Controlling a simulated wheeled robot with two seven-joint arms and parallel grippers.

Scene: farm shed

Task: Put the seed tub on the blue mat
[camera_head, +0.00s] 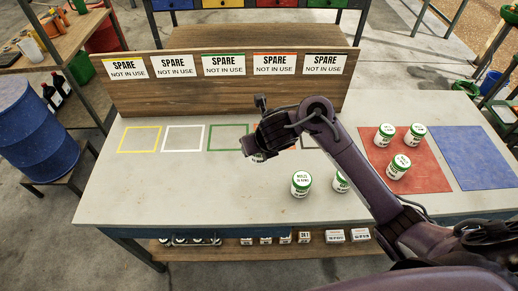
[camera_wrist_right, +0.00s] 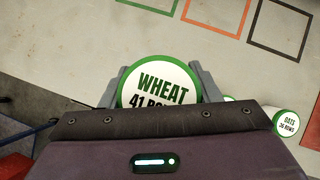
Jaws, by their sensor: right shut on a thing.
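My right gripper (camera_head: 258,150) is over the middle of the table, shut on a white seed tub with a green-rimmed lid. In the right wrist view this tub (camera_wrist_right: 160,82) reads "WHEAT 41", the rest cut off, and sits between the two fingers. In the head view the gripper mostly hides it; I cannot tell whether it touches the table. The blue mat (camera_head: 478,157) lies empty at the table's right end. Two more tubs stand nearby: one (camera_head: 301,184) in front, and one (camera_head: 341,182) partly behind my arm. The wrist view shows an "OATS" tub (camera_wrist_right: 286,122).
A red mat (camera_head: 417,178) left of the blue mat holds three green-lidded tubs (camera_head: 399,166). Coloured outlines, such as a yellow one (camera_head: 140,139), lie empty before a wooden board (camera_head: 220,90) with "SPARE" signs. The table's left side is clear.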

